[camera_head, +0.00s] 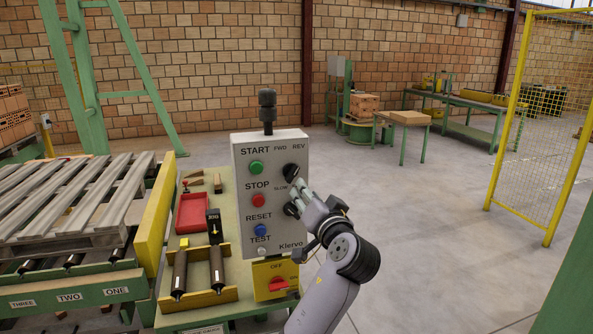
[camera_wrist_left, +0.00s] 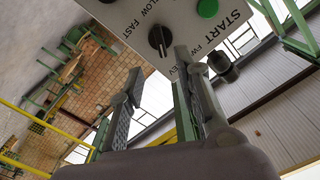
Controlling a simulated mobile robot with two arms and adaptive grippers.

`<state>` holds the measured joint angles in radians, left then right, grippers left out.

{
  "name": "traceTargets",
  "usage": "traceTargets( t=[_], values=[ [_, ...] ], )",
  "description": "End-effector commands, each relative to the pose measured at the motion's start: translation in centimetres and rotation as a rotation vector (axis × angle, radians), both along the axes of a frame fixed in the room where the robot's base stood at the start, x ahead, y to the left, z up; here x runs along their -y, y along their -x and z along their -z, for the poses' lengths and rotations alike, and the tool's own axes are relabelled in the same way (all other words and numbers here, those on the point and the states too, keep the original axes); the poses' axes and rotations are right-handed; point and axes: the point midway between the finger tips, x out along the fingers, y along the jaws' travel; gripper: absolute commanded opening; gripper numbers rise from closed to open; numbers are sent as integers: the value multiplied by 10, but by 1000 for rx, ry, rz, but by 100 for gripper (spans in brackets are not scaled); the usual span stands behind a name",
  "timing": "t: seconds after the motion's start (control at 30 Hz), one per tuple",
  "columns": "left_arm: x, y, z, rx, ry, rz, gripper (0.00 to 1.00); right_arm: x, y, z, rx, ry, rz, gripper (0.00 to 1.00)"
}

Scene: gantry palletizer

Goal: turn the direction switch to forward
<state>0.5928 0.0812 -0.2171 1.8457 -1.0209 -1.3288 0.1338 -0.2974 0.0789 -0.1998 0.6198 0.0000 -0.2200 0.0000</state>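The direction switch (camera_head: 290,172) is a black knob under the FWD and REV labels on the grey control panel (camera_head: 240,192). It also shows in the left wrist view (camera_wrist_left: 158,38), just beyond the fingertips. Its pale mark appears to lean toward the REV side. My left gripper (camera_head: 300,196) is in front of the panel's right side, just below the switch in the head view. In the left wrist view its fingers (camera_wrist_left: 158,66) are spread apart with nothing between them. One finger covers part of the FWD and REV lettering. The lower SLOW knob (camera_head: 291,210) is partly hidden by my gripper.
Green START (camera_head: 256,167), red STOP (camera_head: 258,200) and blue RESET (camera_head: 260,230) buttons sit left of the switch. A red rotary handle (camera_head: 279,284) is below. A red tray (camera_head: 192,213) lies on the bench at left. Open floor is to the right.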

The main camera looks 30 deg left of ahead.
Motion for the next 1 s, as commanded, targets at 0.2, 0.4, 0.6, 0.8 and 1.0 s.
traceTargets(
  t=[0.2, 0.4, 0.6, 0.8, 1.0],
  values=[
    [-39, -32, -5, -3, -3, -3, 31, 0, 0, -22, 0, 0, 0, 40],
    [-67, -56, -4, -1, 0, -1, 31, 0, 1, -35, 0, 0, -1, 40],
    [-82, -71, -2, 1, 1, 0, 31, 1, 1, -41, -1, 0, -1, 40],
    [-86, -74, 0, 3, 1, 1, 31, 1, 2, -41, -2, 1, -1, 40],
    [-85, -74, 0, 3, 1, 1, 28, 1, 2, -41, -2, 1, -1, 40]
  ],
)
